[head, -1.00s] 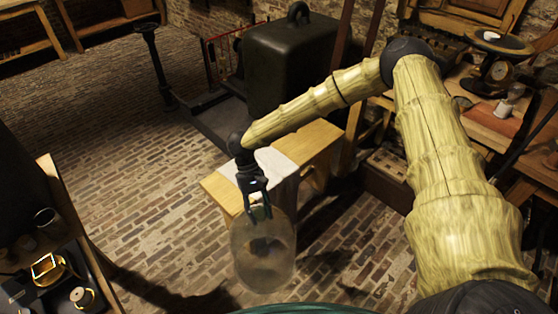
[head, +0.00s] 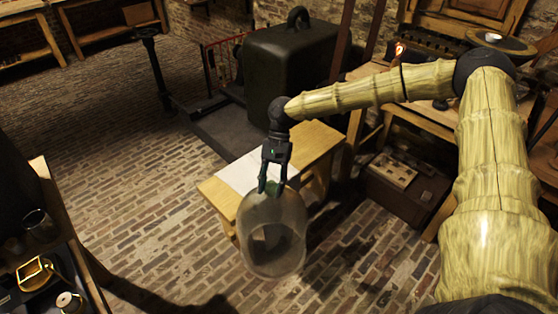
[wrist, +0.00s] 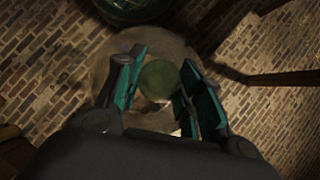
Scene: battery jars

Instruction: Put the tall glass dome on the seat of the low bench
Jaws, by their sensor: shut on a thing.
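The tall glass dome (head: 272,236) is clear and hangs from my gripper (head: 271,186) in the head view, over the near side of the bench. My gripper is shut on the dome's top knob, which shows as a greenish round (wrist: 159,80) between the fingers in the wrist view. The dome's open end tilts a little toward the camera. The low bench (head: 318,146) is pale wood with a white cloth (head: 243,174) over its left part. The dome overlaps the bench's front edge in the picture; I cannot tell the gap between them.
A large dark case (head: 290,75) with a handle stands behind the bench. A wooden box (head: 402,184) sits on the floor to the right. A workbench edge with a brass item (head: 36,272) is at lower left. Brick floor left of the bench is clear.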

